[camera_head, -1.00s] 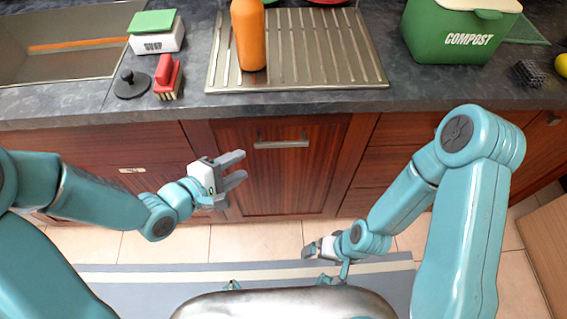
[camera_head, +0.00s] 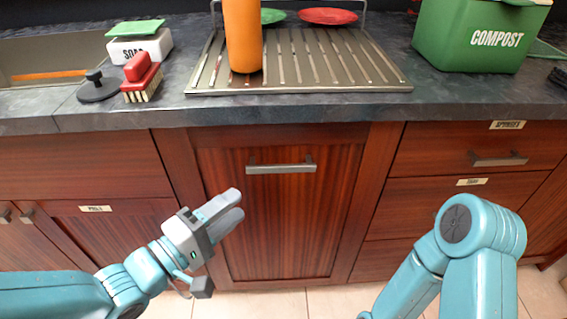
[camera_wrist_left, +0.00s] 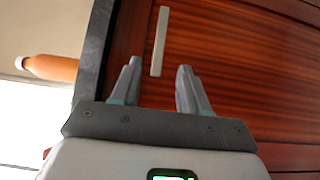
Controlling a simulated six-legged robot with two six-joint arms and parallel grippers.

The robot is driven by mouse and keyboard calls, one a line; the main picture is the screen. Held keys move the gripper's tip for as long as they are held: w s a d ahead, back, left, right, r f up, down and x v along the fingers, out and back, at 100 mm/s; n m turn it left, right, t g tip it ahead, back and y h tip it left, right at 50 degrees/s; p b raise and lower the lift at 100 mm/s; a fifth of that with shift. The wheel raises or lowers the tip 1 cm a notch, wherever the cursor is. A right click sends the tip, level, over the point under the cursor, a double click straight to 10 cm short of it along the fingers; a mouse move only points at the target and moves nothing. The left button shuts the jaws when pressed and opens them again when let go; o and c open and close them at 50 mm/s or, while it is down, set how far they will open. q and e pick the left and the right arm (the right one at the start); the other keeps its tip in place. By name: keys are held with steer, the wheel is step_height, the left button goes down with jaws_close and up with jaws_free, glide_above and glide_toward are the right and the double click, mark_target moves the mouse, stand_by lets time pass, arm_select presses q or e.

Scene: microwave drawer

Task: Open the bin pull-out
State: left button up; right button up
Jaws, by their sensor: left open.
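The bin pull-out is likely the middle reddish-brown wood front (camera_head: 280,225) under the counter; it carries no label that I can see. It looks closed, flush with the cabinet. Its grey bar handle (camera_head: 281,167) runs across near the top. My left gripper (camera_head: 236,207) is open and empty, below and left of the handle. In the left wrist view the handle (camera_wrist_left: 159,40) shows beyond the open fingers (camera_wrist_left: 157,72), apart from them. My right arm shows at lower right in the head view; its gripper is out of the picture.
The dark counter (camera_head: 300,108) overhangs the fronts. On it stand an orange bottle (camera_head: 242,35), a drying rack (camera_head: 330,65), a brush (camera_head: 141,78) and a green compost bin (camera_head: 478,38). Labelled drawers (camera_head: 470,205) flank the right side. Tiled floor is below.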

mark_target(282, 170)
arm_select(q)
steer(key=b+x, duration=0.2)
steer(key=x, duration=1.1)
steer(key=shift+w+d+f, duration=0.15)
steer(key=shift+w+d, duration=0.35)
steer(key=shift+d, duration=0.05)
arm_select(e)
steer(key=shift+f, duration=0.5)
arm_select(q)
steer(key=shift+c, duration=0.3)
jaws_close()
